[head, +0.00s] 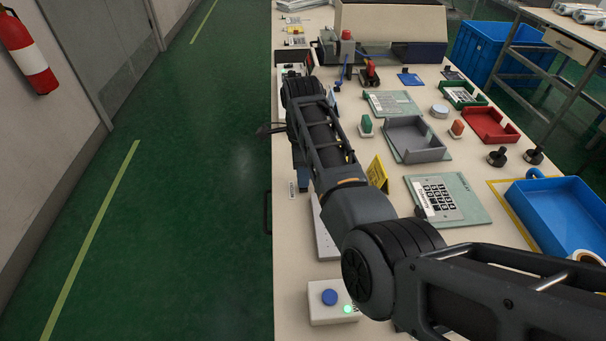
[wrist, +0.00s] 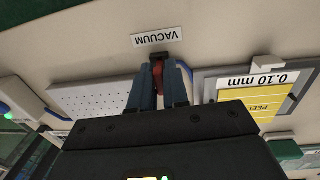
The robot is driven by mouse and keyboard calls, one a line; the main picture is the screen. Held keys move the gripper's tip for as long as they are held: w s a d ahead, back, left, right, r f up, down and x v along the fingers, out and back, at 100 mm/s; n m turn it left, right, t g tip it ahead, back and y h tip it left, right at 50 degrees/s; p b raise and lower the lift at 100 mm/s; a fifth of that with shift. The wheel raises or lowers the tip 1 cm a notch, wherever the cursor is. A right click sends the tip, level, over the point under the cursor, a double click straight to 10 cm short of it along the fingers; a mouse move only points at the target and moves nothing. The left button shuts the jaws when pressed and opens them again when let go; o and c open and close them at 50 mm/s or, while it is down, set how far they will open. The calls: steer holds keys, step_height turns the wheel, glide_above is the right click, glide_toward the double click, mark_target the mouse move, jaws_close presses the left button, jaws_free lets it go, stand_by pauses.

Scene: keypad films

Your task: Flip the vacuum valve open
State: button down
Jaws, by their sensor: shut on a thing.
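The vacuum valve shows in the wrist view as a small dark body (wrist: 162,57) with a red lever (wrist: 158,76), beside a white label (wrist: 158,37) reading VACUUM. My gripper (wrist: 159,80) has its two blue fingers on either side of the red lever and is shut on it. The fingers hide part of the lever. In the head view my arm reaches along the table's left side, and blue fingers of my gripper (head: 303,180) show low beside it. The valve is hidden there behind my arm.
A white perforated plate (wrist: 90,98) lies beside my fingers. A grey tray (head: 415,153), a keypad film (head: 433,196) and a blue-button box (head: 331,312) are on the table.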

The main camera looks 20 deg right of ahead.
steer(key=shift+w+d+f+g+y+b, duration=0.1)
steer(key=shift+w+f+g+y+b, duration=0.15)
steer(key=shift+g+b, duration=0.65)
steer(key=shift+w+d+f+g+y+b, duration=0.1)
steer(key=shift+w+f+g+y+b, duration=0.2)
steer(key=shift+b, duration=1.1)
steer(key=w+g+b, duration=0.1)
steer(key=b, duration=0.5)
steer(key=shift+g, duration=0.4)
steer(key=shift+s+g+b, duration=0.1)
steer(key=shift+g+b, duration=0.2)
steer(key=shift+b, duration=0.3)
steer(key=shift+r+y, duration=0.2)
steer(key=shift+y, duration=0.05)
steer(key=c, duration=1.2)
jaws_free()
steer(key=shift+d+r, duration=0.1)
steer(key=shift+r, duration=0.05)
